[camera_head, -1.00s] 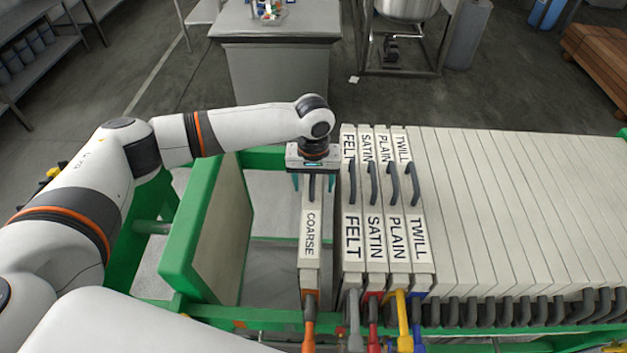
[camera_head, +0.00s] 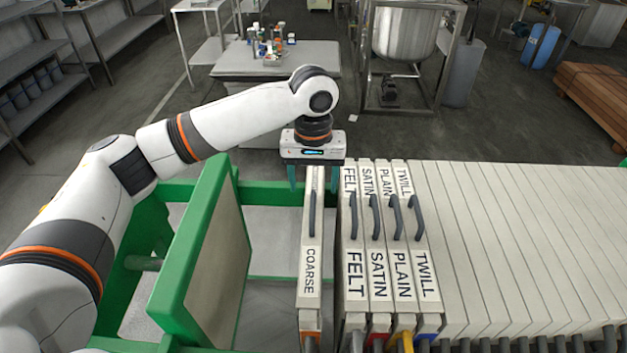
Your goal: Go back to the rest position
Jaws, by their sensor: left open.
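My left gripper (camera_head: 316,177) is open, its two teal fingers pointing down above the far end of the COARSE plate (camera_head: 311,262). The fingers stand on either side of the plate's top, and the dark handle (camera_head: 312,214) of that plate is free in front of them. The COARSE plate stands upright in the green frame (camera_head: 270,191), apart from the FELT plate (camera_head: 354,270) to its right. My left arm reaches in from the left over the frame. My right gripper is not in view.
Plates labelled SATIN (camera_head: 378,268), PLAIN (camera_head: 401,270) and TWILL (camera_head: 425,270) stand beside FELT, followed by a row of unlabelled plates (camera_head: 520,240). A green-edged end plate (camera_head: 205,260) stands at left. A grey table (camera_head: 230,66) and a steel tank (camera_head: 412,32) are behind.

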